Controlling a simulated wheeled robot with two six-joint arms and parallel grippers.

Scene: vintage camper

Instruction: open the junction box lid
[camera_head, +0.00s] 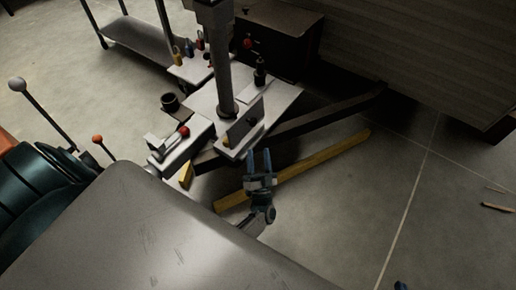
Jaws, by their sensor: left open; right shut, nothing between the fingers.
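A small pale box (228,153), which looks like the junction box, sits on the plate at the foot of the grey post. A flat grey panel, apparently its lid (243,121), stands raised and slanted over it, with a small yellow part visible below. My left gripper (259,154) is just in front and to the right of the box, blue fingers apart and pointing up the picture, with nothing between them. Whether a finger touches the box or lid cannot be told. Only a small blue tip of my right gripper (401,286) shows at the bottom edge; it is shut and empty.
A pale box with a lever and red knob (184,131) stands left of the junction box. The post (224,75) rises behind. A yellow bar (315,168) lies on the floor. A large grey surface (150,240) fills the lower left. Floor at right is mostly clear.

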